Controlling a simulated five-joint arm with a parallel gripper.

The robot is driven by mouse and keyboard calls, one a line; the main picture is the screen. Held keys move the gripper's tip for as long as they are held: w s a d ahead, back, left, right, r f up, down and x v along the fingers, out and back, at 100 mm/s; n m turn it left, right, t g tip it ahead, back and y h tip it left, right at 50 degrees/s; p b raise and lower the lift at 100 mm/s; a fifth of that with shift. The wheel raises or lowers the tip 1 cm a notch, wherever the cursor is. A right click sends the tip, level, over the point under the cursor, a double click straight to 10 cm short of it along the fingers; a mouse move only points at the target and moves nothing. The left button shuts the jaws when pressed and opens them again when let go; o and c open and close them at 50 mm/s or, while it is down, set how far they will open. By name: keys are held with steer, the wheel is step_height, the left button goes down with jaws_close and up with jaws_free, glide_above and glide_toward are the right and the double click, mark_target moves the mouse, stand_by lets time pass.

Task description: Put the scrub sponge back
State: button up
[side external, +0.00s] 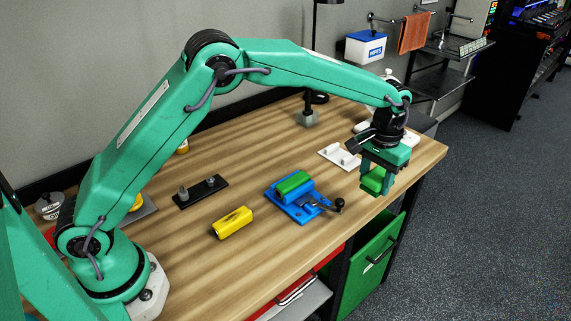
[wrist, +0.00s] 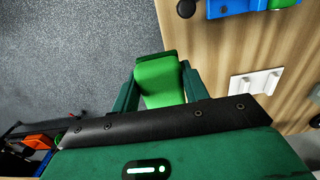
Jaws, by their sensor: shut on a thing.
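My gripper (side external: 377,178) is shut on a bright green block, which I take to be the scrub sponge (side external: 372,182). It holds the sponge near the right front edge of the wooden bench. In the wrist view, the sponge (wrist: 160,82) sits between the two green fingers, with a darker green band at its far end. Grey floor shows beyond it there. A white holder with upright parts (side external: 338,154) stands on the bench to the left of my gripper; it also shows in the wrist view (wrist: 256,82), apart from the sponge.
A blue vise (side external: 303,208) bears a green piece (side external: 293,182). A yellow block (side external: 232,222) and a black plate with pegs (side external: 200,191) lie farther left. A lamp stand (side external: 308,117) is at the back.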

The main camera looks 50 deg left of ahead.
glide_above(358, 192)
step_height(358, 192, down, 6)
steer(key=shift+w+a+f, duration=0.1)
steer(key=shift+f, duration=2.15)
steer(key=shift+f, duration=0.15)
steer(key=o, duration=1)
steer(key=shift+c, duration=0.2)
step_height(358, 192, up, 12)
steer(key=shift+r, duration=0.2)
